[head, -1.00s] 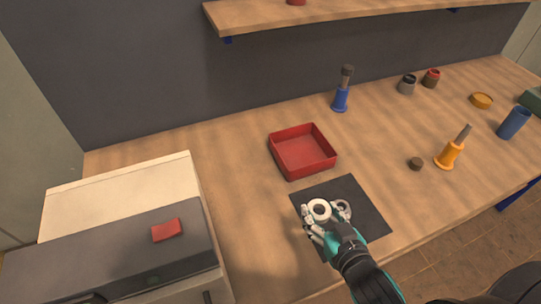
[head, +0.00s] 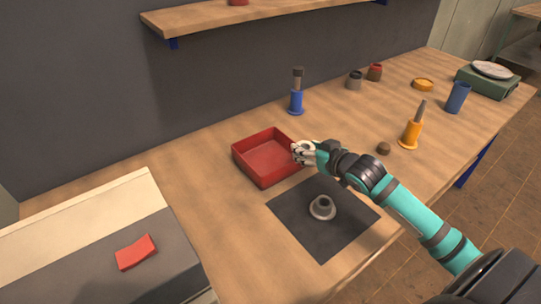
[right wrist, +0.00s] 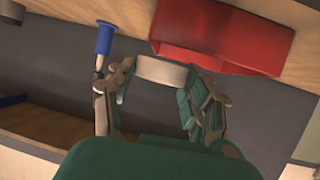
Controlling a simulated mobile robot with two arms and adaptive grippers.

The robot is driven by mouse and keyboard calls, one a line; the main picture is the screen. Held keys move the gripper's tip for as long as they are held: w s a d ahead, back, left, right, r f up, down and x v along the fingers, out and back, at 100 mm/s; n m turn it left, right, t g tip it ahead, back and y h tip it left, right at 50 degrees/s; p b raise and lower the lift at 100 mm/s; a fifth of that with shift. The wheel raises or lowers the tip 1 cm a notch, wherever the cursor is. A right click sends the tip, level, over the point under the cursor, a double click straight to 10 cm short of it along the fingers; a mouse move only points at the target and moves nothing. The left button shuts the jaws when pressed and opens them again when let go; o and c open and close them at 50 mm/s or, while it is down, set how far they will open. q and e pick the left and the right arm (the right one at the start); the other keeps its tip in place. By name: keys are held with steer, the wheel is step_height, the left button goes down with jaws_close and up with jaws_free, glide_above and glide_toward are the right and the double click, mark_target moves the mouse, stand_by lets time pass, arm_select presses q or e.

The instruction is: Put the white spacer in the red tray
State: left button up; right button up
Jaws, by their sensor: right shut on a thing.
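The white spacer (right wrist: 161,71) is a pale ring held between the fingers of my right gripper (right wrist: 160,85) in the right wrist view. In the head view, my right gripper (head: 302,151) is shut on it at the right edge of the red tray. The red tray (head: 246,170) is a square, open box on the wooden bench, and its visible floor is empty. It also shows in the right wrist view (right wrist: 225,30), beyond the gripper. My left gripper is not in view.
A grey flanged part (head: 322,208) stands on a dark mat (head: 320,240) in front of the tray. A blue-handled tool (head: 296,98) stands behind the tray.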

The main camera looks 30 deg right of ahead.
steer(key=w+a, duration=0.4)
steer(key=w, duration=0.1)
steer(key=w+a+f, duration=0.1)
steer(key=w+a, duration=0.1)
steer(key=shift+w+a+p, duration=0.2)
steer(key=shift+p, duration=0.1)
steer(key=f, duration=0.2)
steer(key=shift+w+a+f, duration=0.35)
steer(key=shift+w+a, duration=0.05)
steer(key=shift+f, duration=0.4)
